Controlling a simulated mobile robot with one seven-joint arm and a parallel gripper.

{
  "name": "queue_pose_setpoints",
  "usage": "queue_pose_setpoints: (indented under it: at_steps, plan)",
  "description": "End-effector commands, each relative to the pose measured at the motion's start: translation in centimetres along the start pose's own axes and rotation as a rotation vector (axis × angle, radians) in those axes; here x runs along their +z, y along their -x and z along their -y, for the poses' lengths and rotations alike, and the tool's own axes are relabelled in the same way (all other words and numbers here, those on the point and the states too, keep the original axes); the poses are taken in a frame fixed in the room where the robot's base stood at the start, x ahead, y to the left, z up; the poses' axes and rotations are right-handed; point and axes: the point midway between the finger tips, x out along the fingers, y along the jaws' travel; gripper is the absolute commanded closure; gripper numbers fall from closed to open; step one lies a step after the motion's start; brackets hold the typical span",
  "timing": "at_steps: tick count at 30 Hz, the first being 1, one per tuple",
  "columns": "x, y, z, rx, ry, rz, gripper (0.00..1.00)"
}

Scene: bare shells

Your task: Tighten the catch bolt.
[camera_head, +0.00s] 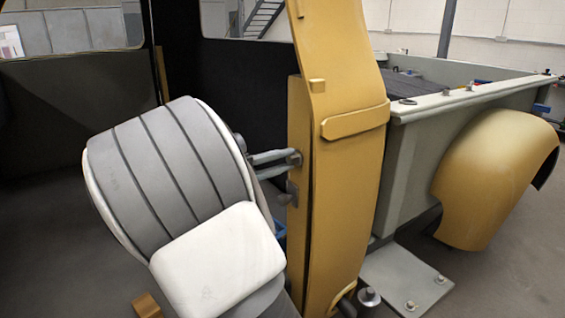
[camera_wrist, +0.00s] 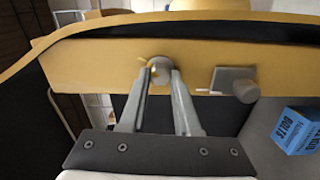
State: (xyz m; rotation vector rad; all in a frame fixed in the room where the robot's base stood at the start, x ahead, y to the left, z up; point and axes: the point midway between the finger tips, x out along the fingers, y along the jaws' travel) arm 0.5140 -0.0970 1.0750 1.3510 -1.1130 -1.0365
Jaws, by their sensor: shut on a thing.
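The catch bolt (camera_wrist: 159,62) is a round grey head on the inner edge of the yellow pillar (camera_wrist: 90,69). In the wrist view, my gripper (camera_wrist: 160,76) reaches up to it, with its two fingers closed on the sides of the head. In the head view, my gripper (camera_head: 291,158) meets the inner side of the yellow pillar (camera_head: 345,200), and the bolt is mostly hidden by the fingertips. A grey catch piece with a round peg (camera_wrist: 240,86) sits on the pillar to the right of the bolt in the wrist view.
A blue box marked BOLTS (camera_wrist: 298,131) lies at the right in the wrist view. A grey-green truck bed (camera_head: 430,140) and a yellow fender (camera_head: 495,180) stand to the right of the pillar. Dark open cab space lies left of the pillar.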

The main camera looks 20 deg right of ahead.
Motion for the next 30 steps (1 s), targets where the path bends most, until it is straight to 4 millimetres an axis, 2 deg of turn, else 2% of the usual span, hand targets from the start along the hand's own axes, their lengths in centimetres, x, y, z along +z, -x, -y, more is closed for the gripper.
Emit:
queue_pose_setpoints:
  at_steps: [4, 5, 9, 10, 18, 22, 26, 30]
  plan:
    - [0.0, 0.1, 0.1, -0.002, -0.001, -0.001, 1.0]
    - [0.0, 0.1, 0.1, -0.002, -0.001, -0.001, 0.68]
    - [0.0, 0.1, 0.0, -0.001, 0.0, -0.001, 0.42]
    - [0.0, 0.1, 0.0, -0.001, 0.0, -0.001, 0.4]
    - [0.0, 0.1, 0.0, 0.0, 0.001, -0.001, 0.4]
    - [-0.1, 0.9, -0.1, 0.0, 0.001, -0.003, 0.4]
    - [-0.1, 3.0, -0.1, 0.0, 0.002, -0.004, 0.4]
    - [-0.1, 6.5, -0.2, 0.0, 0.001, -0.006, 0.4]
